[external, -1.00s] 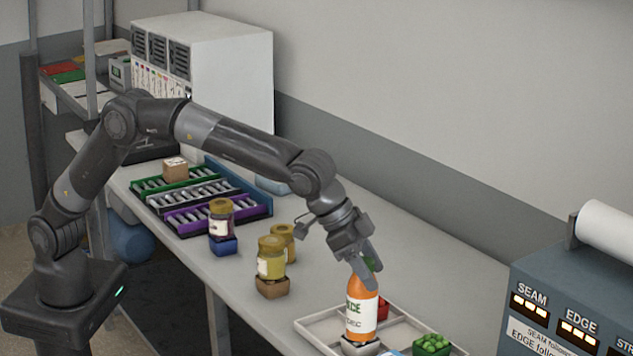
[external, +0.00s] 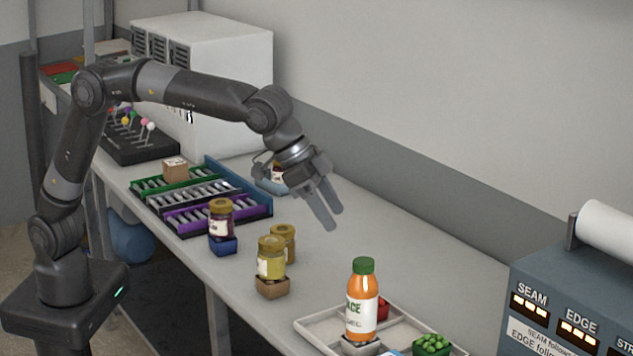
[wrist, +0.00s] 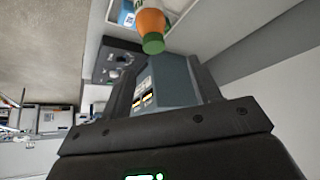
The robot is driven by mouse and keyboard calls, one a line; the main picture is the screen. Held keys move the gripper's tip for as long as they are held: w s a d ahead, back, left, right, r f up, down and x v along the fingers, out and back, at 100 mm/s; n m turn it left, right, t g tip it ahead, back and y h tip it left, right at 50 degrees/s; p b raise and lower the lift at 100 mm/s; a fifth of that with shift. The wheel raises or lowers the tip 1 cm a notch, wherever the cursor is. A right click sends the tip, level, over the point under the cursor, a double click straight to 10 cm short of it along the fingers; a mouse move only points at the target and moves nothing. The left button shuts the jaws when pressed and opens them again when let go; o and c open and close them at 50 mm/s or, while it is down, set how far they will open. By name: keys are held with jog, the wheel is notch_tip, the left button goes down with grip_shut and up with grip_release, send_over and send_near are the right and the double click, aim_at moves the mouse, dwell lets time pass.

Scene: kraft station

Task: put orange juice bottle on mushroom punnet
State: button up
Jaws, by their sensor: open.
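The orange juice bottle (external: 362,305), with a green cap and white label, stands upright in the compartmented tray. It rests on a small pale punnet (external: 360,346) that is mostly hidden beneath it, so its contents cannot be seen. The bottle also shows in the wrist view (wrist: 151,25), with its cap towards the camera. My gripper (external: 333,218) is open and empty, up and to the left of the bottle and well apart from it.
The grey tray (external: 312,326) also holds a punnet of green items (external: 432,345) and a red one (external: 383,308). Jars on small boxes (external: 271,265) stand left of the tray. A blue-grey machine (external: 545,290) is at right. The bench behind the tray is clear.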

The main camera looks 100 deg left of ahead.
jog(key=s+a+r, duration=0.2)
jog(key=s+a, duration=0.3)
jog(key=s, duration=0.7)
jog(key=s+a+r, duration=0.1)
jog(key=s+a, duration=0.5)
jog(key=s, duration=0.5)
jog(key=s+a+f, duration=0.1)
jog(key=s+f, duration=0.4)
jog(key=s, duration=0.6)
jog(key=s+a+f, duration=0.2)
jog(key=s+f, duration=0.3)
jog(key=s, duration=0.6)
jog(key=shift+a+g, duration=0.3)
jog(key=shift+s, duration=0.1)
